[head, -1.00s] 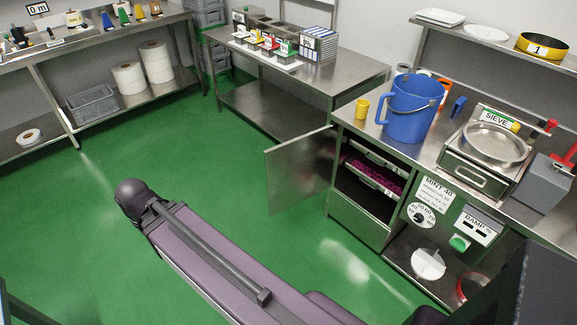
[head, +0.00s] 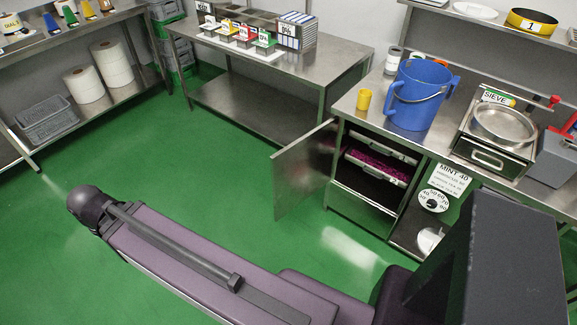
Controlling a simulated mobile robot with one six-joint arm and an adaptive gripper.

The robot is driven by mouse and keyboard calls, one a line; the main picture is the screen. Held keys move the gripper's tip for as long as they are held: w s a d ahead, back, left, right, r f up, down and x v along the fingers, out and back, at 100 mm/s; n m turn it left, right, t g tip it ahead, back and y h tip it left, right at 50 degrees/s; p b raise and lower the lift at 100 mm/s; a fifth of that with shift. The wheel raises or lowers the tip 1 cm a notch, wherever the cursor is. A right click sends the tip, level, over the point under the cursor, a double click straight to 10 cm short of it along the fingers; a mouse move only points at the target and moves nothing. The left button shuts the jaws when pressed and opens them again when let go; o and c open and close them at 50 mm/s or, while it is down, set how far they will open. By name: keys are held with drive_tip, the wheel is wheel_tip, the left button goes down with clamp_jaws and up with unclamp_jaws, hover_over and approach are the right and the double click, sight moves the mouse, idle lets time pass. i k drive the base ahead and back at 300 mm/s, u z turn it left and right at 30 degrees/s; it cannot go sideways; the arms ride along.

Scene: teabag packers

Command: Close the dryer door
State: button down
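The dryer door (head: 303,169) is a flat steel panel, standing open and swung out to the left from the dryer cabinet (head: 361,212) under the right-hand counter. Inside the open cabinet are trays (head: 378,168) with purple-red contents. My purple and black arm stretches across the lower part of the head view, apart from the door as seen here. My gripper is not in view; I cannot tell its position or state.
A blue jug (head: 418,95), a yellow cup (head: 364,99) and a sieve unit (head: 497,130) stand on the counter above the dryer. A steel table (head: 330,68) stands behind the door. Green floor (head: 185,155) is clear left of the door.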

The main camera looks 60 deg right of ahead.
sight(301, 168)
drive_tip(key=i, duration=2.3)
drive_tip(key=u, duration=0.35)
drive_tip(key=k, duration=0.15)
drive_tip(key=z, duration=3.15)
